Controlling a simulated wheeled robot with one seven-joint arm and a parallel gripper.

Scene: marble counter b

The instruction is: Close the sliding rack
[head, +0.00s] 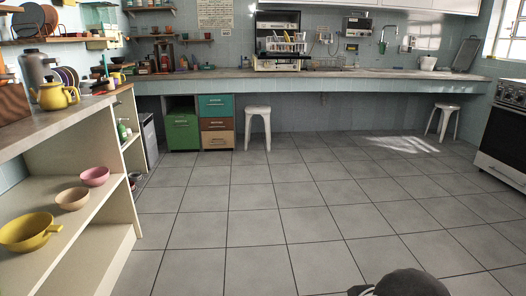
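A narrow cream rack (132,142) stands at the far end of the left counter. It looks like a pull-out unit, but I cannot tell for certain that it is the sliding rack, or how far out it stands. A green bottle (122,131) is on its upper level, and small items (132,183) sit low down. The near cabinet side hides part of it. A dark rounded part of my own arm shows at the bottom edge, right of centre. My gripper's fingers are not visible.
Open shelves at left hold a yellow pan (28,232), a brown bowl (72,198) and a pink bowl (95,176). White stools (258,113) (446,108) stand under the back counter. A stove (503,130) is at right. The tiled floor (275,205) is clear.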

